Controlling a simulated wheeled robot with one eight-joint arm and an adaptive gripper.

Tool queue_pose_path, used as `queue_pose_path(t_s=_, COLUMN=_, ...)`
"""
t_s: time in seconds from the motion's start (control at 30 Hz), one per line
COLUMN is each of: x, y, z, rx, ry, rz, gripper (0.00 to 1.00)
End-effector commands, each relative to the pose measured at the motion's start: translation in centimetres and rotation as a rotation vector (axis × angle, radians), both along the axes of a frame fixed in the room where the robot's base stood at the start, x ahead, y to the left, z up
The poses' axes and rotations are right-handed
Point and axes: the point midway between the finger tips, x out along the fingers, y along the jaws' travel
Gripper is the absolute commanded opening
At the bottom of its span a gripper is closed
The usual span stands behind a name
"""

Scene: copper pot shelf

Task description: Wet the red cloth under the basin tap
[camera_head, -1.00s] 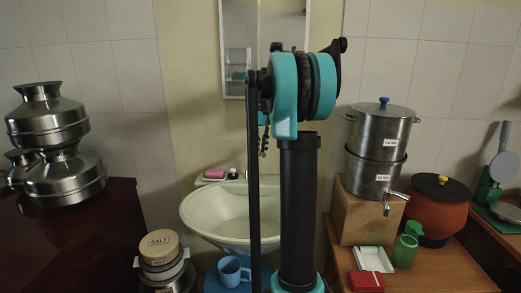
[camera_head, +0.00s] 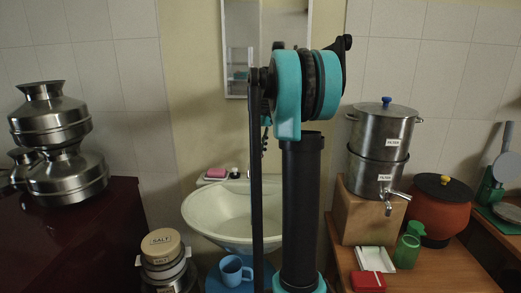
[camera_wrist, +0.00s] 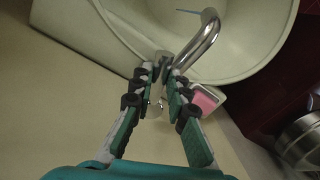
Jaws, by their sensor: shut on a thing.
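The cream basin (camera_head: 205,220) stands against the back wall; its bowl also fills the top of the wrist view (camera_wrist: 250,60). The chrome tap (camera_wrist: 207,35) curves over the bowl in the wrist view; my arm hides it in the head view. My gripper (camera_wrist: 163,70) is at the tap's base, its fingers closed around a small grey metal part there, seemingly the tap handle.
A pink block in a dish (camera_head: 216,173) sits on the basin's back ledge, close to my fingers. A blue mug (camera_head: 234,270) stands below the basin. Steel pots (camera_head: 60,150) are at left. A steel filter (camera_head: 380,140) and green jug (camera_head: 408,248) are at right.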

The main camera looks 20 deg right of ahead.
Motion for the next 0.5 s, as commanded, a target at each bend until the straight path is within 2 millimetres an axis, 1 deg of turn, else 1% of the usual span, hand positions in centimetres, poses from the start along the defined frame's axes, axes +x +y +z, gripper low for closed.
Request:
queue_pose_path(t_s=0.2, x=0.06, y=0.0, z=0.03, rx=0.0, ry=-0.002, rz=0.001, gripper=0.0)
queue_pose_path(t_s=0.23, x=0.06, y=0.0, z=0.03, rx=0.0, ry=-0.002, rz=0.001, gripper=0.19)
queue_pose_path(t_s=0.3, x=0.05, y=-0.01, z=0.03, rx=0.0, ry=-0.001, rz=0.001, gripper=0.27)
queue_pose_path(t_s=0.37, x=0.05, y=-0.01, z=0.03, rx=0.0, ry=-0.001, rz=0.001, gripper=0.35)
queue_pose_path(t_s=0.5, x=0.03, y=-0.02, z=0.02, rx=0.0, ry=-0.001, rz=0.002, gripper=0.36)
